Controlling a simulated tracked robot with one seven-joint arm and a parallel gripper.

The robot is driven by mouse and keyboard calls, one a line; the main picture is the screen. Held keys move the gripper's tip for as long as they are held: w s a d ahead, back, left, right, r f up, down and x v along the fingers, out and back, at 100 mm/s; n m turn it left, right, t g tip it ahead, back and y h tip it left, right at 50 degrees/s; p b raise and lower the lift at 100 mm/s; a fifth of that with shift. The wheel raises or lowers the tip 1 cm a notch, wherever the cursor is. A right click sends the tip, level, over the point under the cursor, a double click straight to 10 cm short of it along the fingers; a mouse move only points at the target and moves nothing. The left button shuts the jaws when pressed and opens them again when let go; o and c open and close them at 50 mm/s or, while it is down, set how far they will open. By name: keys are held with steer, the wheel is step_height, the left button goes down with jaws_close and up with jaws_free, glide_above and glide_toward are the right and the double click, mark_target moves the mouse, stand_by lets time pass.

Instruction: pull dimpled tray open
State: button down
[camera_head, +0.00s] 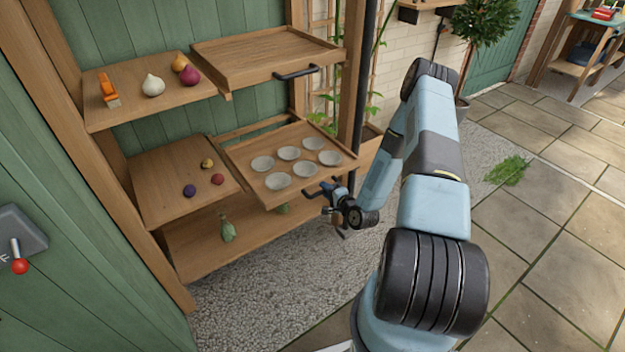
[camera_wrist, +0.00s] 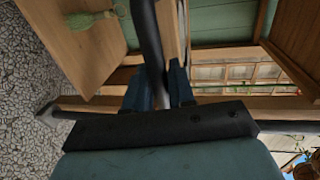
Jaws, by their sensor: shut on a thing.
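The dimpled tray (camera_head: 291,167) is a wooden drawer with several round pale hollows, in the lower right part of the shelf unit in the head view. It sticks out past the shelf front. My gripper (camera_head: 326,190) is at the tray's front edge. In the wrist view the two blue fingers (camera_wrist: 158,88) are shut on a dark bar, the tray's handle (camera_wrist: 147,35). The part of the handle between the fingers is partly hidden.
A plain wooden tray (camera_head: 262,55) with a dark handle sits above. Bulbs and an orange tool (camera_head: 108,90) lie on the upper left shelf. Small round items lie on the lower left shelf (camera_head: 165,180). A dark post (camera_head: 362,75) stands close right of the trays. Gravel (camera_head: 270,285) lies below.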

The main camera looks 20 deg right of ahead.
steer(key=f+v, duration=0.2)
steer(key=v, duration=0.7)
steer(key=shift+s, duration=0.15)
steer(key=shift+d+f, duration=0.1)
steer(key=c, duration=1.1)
jaws_free()
steer(key=v, duration=1.3)
steer(key=shift+s, duration=0.3)
steer(key=shift+d, duration=0.15)
